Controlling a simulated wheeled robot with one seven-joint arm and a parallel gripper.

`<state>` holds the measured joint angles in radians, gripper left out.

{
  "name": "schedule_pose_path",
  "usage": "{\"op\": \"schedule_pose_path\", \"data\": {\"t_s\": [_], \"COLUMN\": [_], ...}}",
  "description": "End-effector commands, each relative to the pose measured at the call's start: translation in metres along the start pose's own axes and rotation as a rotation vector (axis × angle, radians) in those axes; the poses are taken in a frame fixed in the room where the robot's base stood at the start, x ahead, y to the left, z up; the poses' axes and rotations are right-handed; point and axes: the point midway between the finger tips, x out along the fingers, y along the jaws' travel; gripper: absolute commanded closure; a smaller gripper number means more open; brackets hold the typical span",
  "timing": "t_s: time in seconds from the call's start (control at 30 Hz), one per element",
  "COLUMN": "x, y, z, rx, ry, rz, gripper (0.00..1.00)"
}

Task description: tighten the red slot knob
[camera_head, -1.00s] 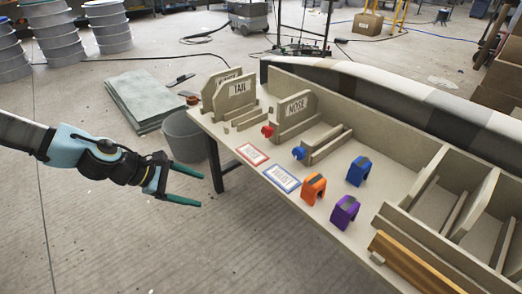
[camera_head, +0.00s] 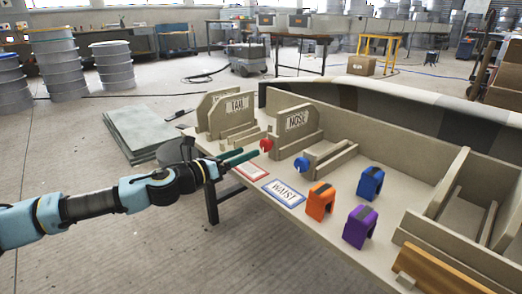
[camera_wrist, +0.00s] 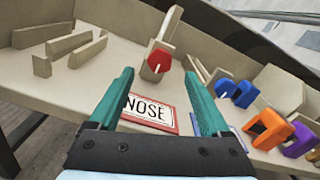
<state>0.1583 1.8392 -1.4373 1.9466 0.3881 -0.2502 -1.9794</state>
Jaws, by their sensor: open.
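The red slot knob (camera_head: 266,144) sits at the near end of the slot in front of the upright NOSE board (camera_head: 297,119). In the wrist view the red knob (camera_wrist: 159,61) shows a pale bar on its face and lies ahead, between the lines of my two fingers. My gripper (camera_head: 250,155) is open and empty, with teal fingers spread above the table's left edge, short of the knob. In the wrist view my gripper (camera_wrist: 163,78) straddles the red-bordered NOSE card (camera_wrist: 148,113) below it. No contact with the knob shows.
A blue knob (camera_head: 301,164) sits on the neighbouring slot, right of the red one. Orange (camera_head: 320,201), blue (camera_head: 370,183) and purple (camera_head: 361,226) clamp-shaped blocks stand further right. The TAIL board (camera_head: 237,105) stands to the left. A blue-bordered WAIST card (camera_head: 284,192) lies on the table.

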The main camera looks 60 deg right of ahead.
Motion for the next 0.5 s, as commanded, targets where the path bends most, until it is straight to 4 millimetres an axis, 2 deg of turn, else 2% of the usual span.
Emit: {"op": "schedule_pose_path", "data": {"t_s": [0.03,0.2,0.4,0.5], "x": [0.011,0.042,0.064,0.069], "y": [-0.001,-0.001,0.000,0.000], "z": [-0.002,-0.003,-0.002,-0.001], "rx": [0.003,0.003,0.002,0.002], "ry": [0.002,0.003,0.003,0.002], "rz": [-0.002,-0.002,-0.001,0.000], "gripper": [0.19,0.19,0.19,0.19]}}
